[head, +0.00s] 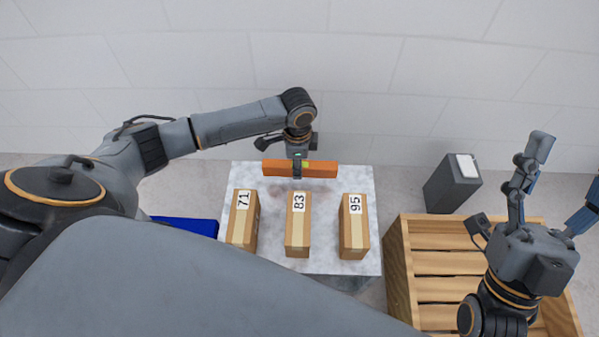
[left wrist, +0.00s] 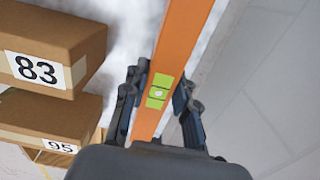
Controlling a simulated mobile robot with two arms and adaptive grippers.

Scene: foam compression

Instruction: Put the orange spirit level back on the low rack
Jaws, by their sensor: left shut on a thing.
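The orange spirit level (head: 325,170) is a long bar with a yellow-green vial window. My left gripper (head: 297,170) is shut on it near its middle, behind the row of boxes at the far side of the marbled table. My right gripper (head: 562,185) is open, with fingers spread and empty, at the right. I cannot identify a low rack for certain.
Cardboard boxes 71 (head: 242,222), 83 (head: 298,228) and 95 (head: 354,230) stand in a row on the marbled table (head: 325,264). A slatted wooden crate (head: 445,264) is at the right. A dark grey box (head: 452,187) stands behind it. Something blue (head: 188,224) lies left of the table.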

